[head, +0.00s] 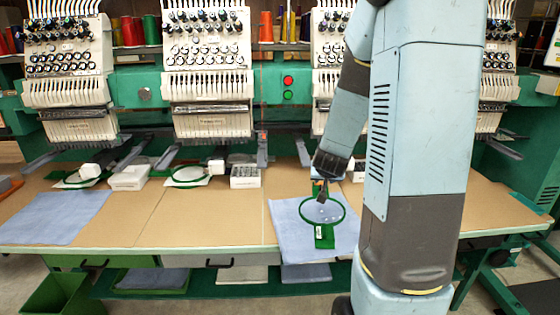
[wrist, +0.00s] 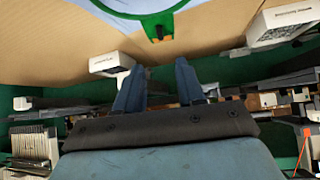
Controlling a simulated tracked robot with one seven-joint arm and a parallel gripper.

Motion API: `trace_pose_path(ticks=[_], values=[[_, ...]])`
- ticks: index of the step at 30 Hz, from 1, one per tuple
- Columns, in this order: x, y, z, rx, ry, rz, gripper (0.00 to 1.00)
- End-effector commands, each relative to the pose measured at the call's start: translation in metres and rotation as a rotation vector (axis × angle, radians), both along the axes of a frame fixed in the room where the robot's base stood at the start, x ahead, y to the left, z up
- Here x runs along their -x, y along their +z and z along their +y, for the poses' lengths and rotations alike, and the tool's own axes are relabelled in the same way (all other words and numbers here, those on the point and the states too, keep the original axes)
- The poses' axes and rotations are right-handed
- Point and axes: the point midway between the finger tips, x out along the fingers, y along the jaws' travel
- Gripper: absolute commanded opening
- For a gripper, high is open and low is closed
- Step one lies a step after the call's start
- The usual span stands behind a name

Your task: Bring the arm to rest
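My arm reaches down over the table in the head view, with my gripper (head: 323,190) pointing down near the far part of a green embroidery hoop (head: 323,228). The hoop lies on a blue-grey cloth (head: 290,225); I cannot tell whether the gripper touches it. In the wrist view my gripper (wrist: 160,66) shows two blue fingers spread apart with nothing between them. Part of the green hoop (wrist: 135,14) shows at the top of that view, beyond the fingertips.
A multi-head embroidery machine (head: 208,60) stands along the back of the tan table (head: 200,220). Another blue cloth (head: 55,217) lies at left. White boxes (head: 130,177) and a second hoop (head: 189,176) lie near the machine. The table's front middle is clear.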

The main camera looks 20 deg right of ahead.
Motion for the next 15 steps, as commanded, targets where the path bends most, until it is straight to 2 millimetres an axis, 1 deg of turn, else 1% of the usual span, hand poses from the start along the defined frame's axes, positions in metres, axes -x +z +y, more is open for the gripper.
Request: trace_pose_path(ticks=[4, 7, 11, 15], values=[[0.0, 0.003, 0.002, -0.003, 0.006, 0.0, 0.39], [0.002, 0.013, 0.012, -0.012, 0.03, -0.002, 0.39], [0.009, 0.038, 0.036, -0.039, 0.09, 0.005, 0.39], [0.025, 0.067, 0.065, -0.069, 0.162, 0.023, 0.39]])
